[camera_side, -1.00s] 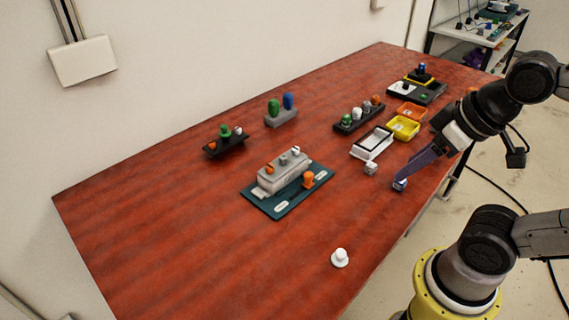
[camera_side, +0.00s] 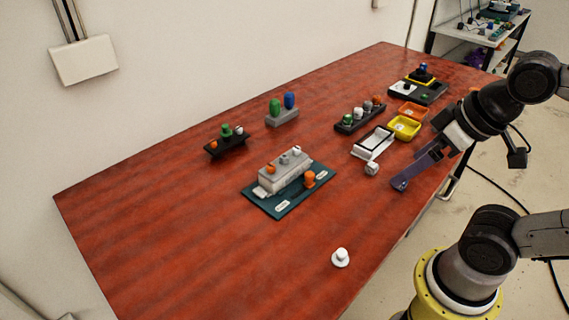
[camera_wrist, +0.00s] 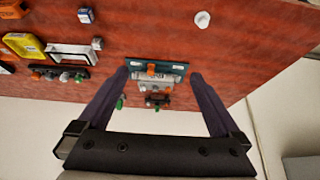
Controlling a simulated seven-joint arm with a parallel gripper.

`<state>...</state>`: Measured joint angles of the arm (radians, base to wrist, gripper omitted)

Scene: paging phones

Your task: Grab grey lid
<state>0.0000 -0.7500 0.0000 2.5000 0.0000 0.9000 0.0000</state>
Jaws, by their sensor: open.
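A grey lid-like knob (camera_side: 284,160) sits on top of the pale grey box (camera_side: 266,185), between an orange and a white knob. The box stands on a teal board (camera_side: 281,208); the board (camera_wrist: 177,66) also shows in the wrist view. A second grey knob (camera_side: 367,106) stands in the black rack (camera_side: 343,129); I cannot tell which one is the lid. My gripper (camera_side: 400,185) is open and empty above the table's front edge, right of the board. In the wrist view its spread fingers (camera_wrist: 161,76) frame the distant board with nothing held.
Yellow (camera_side: 404,128) and orange (camera_side: 412,110) bins stand behind. A blue-marked cube (camera_wrist: 86,15) shows in the wrist view. A white knob (camera_side: 340,258) stands alone at the front, with clear table around it.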

